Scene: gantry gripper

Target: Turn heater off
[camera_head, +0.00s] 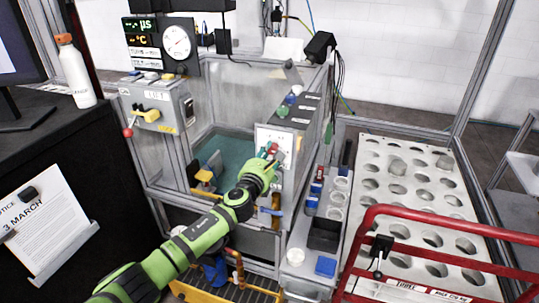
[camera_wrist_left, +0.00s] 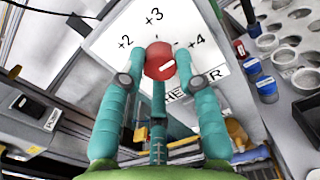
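The heater panel is a white plate (camera_head: 264,135) on the front of the tank frame. In the left wrist view the plate (camera_wrist_left: 112,32) shows the marks +2, +3 and +4 around a red knob (camera_wrist_left: 159,58). The knob has a small white mark on its lower right. A label below it is partly hidden by my fingers. My left gripper (camera_head: 271,156) is at the panel. My right gripper is in neither view.
A grey control box (camera_head: 158,105) with a yellow handle and a red-tipped lever is left of the water tank (camera_head: 228,150). A narrow tray with cups (camera_head: 335,197) and a white perforated rack (camera_head: 398,190) are to the right. A red rail (camera_head: 440,215) crosses the front right.

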